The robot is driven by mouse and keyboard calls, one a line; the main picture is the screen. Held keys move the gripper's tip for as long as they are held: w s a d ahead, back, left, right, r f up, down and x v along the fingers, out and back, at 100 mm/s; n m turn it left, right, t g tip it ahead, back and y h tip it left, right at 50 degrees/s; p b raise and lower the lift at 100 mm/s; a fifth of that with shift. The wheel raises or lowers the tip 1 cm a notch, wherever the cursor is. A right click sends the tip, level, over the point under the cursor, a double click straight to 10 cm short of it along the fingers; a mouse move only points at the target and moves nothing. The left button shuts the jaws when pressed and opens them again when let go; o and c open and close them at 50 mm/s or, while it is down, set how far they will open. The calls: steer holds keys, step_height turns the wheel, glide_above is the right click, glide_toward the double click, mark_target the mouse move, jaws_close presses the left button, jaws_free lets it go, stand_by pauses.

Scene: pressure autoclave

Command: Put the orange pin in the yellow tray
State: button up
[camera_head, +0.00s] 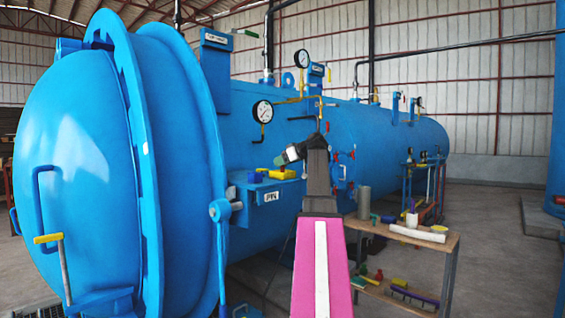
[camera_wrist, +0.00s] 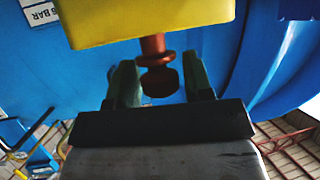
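The yellow tray (camera_head: 283,174) sits on a blue shelf on the side of the big blue vessel. Its yellow wall (camera_wrist: 150,20) fills the top of the wrist view, which appears upside down. The orange pin (camera_wrist: 158,75) shows there as a reddish-brown stem with a flange and a rounded knob. Its other end is hidden behind the tray's wall, so it appears to stand in the tray; I cannot see the tray's floor. My gripper (camera_wrist: 160,78) has its two green fingers apart, one on each side of the knob, with gaps visible. In the head view my gripper (camera_head: 281,159) is just above the tray.
A blue container (camera_head: 255,177) stands left of the tray on the blue shelf (camera_head: 262,190). Pressure gauges and yellow pipes are on the vessel (camera_head: 345,130) behind. A wooden workbench (camera_head: 440,241) at the right holds a grey cylinder, a white roll and several small items.

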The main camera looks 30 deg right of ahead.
steer(key=shift+o, duration=0.5)
steer(key=shift+r, duration=0.1)
steer(key=shift+s+r, duration=0.1)
steer(key=shift+r, duration=0.05)
steer(key=v, duration=1.1)
steer(key=shift+s+d+r, duration=0.15)
steer(key=shift+s+d, duration=0.1)
steer(key=shift+s, duration=0.05)
stand_by(0.6)
